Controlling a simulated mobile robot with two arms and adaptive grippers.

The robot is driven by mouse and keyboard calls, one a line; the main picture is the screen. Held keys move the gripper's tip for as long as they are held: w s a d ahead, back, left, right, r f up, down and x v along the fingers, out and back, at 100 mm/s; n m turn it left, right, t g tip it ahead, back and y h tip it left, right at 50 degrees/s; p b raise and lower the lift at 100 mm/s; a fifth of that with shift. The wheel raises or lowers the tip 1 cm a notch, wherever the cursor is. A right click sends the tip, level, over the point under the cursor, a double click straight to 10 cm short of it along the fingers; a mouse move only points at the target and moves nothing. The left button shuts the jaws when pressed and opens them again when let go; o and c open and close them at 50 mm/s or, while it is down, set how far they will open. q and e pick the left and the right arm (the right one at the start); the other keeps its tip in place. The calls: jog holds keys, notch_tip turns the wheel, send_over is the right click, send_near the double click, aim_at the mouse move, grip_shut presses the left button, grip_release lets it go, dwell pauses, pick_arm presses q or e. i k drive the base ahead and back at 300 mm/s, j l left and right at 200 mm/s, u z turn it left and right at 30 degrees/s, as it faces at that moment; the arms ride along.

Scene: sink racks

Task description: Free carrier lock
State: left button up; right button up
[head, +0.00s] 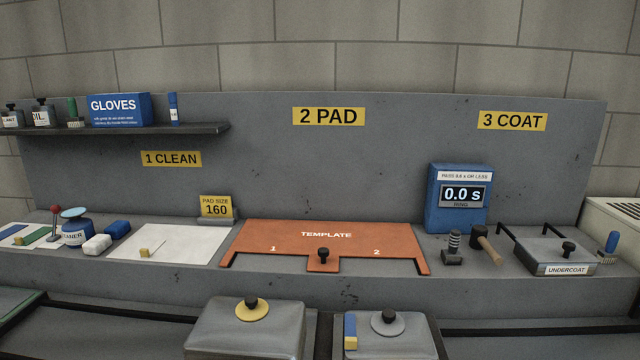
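Neither of my grippers is in view. No part is marked as a carrier lock, and I cannot tell which one it is. Two grey metal sinks lie side by side at the bottom edge. The left sink (215,322) has a black knob on a yellow disc (252,313). The right sink (415,335) has a black knob on a grey disc (387,324). A blue and yellow block (350,332) sits at the right sink's left side. Dark rails (540,332) run beside the sinks. The sinks' lower parts are cut off by the frame.
The bench behind holds an orange template (325,236), a white sheet (175,246), a blue timer box (459,187) reading 0.0 s, a mallet (483,240), an undercoat tray (545,252) and a blue-handled brush (610,243). A shelf (150,131) with gloves (118,108) is at left.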

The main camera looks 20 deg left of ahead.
aim_at(55, 209)
jog(key=u, duration=2.1)
jog(key=i+j+u, duration=0.1)
jog(key=u, duration=0.3)
jog(key=i+u, duration=0.1)
jog(key=u, duration=0.3)
jog(key=i+j+u, duration=0.1)
jog(key=u, duration=0.35)
jog(key=i, duration=2.25)
jog(key=i+z, duration=0.2)
jog(key=i, duration=0.35)
jog(key=i+j+z, duration=0.25)
jog(key=i, duration=0.3)
jog(key=i+j+z, duration=0.2)
jog(key=i, duration=0.35)
